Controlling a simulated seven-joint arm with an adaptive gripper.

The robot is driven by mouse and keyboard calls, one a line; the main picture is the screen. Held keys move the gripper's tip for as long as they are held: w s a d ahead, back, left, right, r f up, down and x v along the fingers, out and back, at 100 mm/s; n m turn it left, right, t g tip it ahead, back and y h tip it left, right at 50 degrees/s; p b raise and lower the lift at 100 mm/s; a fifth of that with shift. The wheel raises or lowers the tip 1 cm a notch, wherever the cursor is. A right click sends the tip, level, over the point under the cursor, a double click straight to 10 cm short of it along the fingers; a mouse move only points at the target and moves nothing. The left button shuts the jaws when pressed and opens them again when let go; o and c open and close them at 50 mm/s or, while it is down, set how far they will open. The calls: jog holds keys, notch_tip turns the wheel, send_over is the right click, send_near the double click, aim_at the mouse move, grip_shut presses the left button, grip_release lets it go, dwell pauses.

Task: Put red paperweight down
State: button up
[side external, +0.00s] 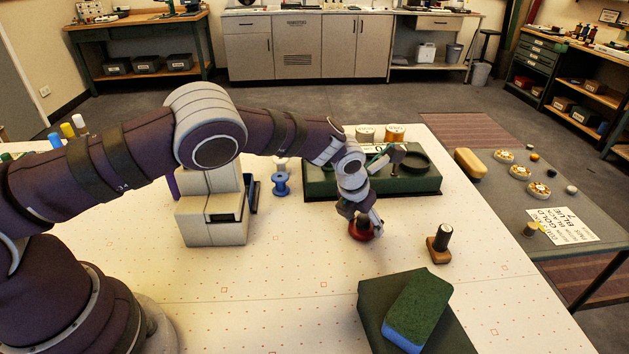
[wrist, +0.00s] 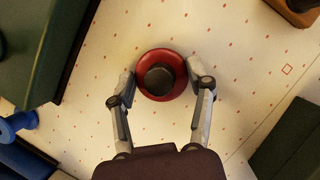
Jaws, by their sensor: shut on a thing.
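The red paperweight (side external: 362,229) is a round red disc with a dark knob on top. In the wrist view the red paperweight (wrist: 146,87) sits between the two fingers, its dark knob in the middle. My gripper (side external: 366,215) is shut on it, with a finger on each side. In the wrist view my gripper (wrist: 160,88) touches its left and right edges. The paperweight is at or just above the white dotted table top (side external: 290,280); I cannot tell whether it touches. It looks level.
A green tray (side external: 318,187) lies behind the paperweight. A wooden block with a dark knob (side external: 439,244) stands to the right. A green and blue sponge (side external: 418,310) lies on a dark green box (side external: 376,300) in front. A blue spool (side external: 281,184) stands behind left. Bare table lies left and front.

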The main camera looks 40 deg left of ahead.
jog(key=o, duration=1.2)
jog(key=shift+f, duration=0.1)
jog(key=shift+o, duration=0.2)
jog(key=s+a+r+n+h, duration=0.1)
jog(key=s+a+r+n, duration=0.1)
jog(key=s+r+n, duration=0.45)
jog(key=s+a+r+n, duration=0.2)
jog(key=r+n, duration=0.2)
jog(key=r, duration=0.6)
jog(key=s+a+r+n, duration=0.2)
jog(key=s+n, duration=0.6)
jog(key=n, duration=0.4)
jog(key=s+a+r+n+t+y, duration=0.1)
jog(key=s+a+n, duration=0.3)
jog(key=n, duration=0.9)
jog(key=s+r, duration=0.1)
jog(key=s, duration=0.2)
jog(key=shift+s+a, duration=0.15)
jog(key=shift+s, duration=0.2)
jog(key=shift+n, duration=0.25)
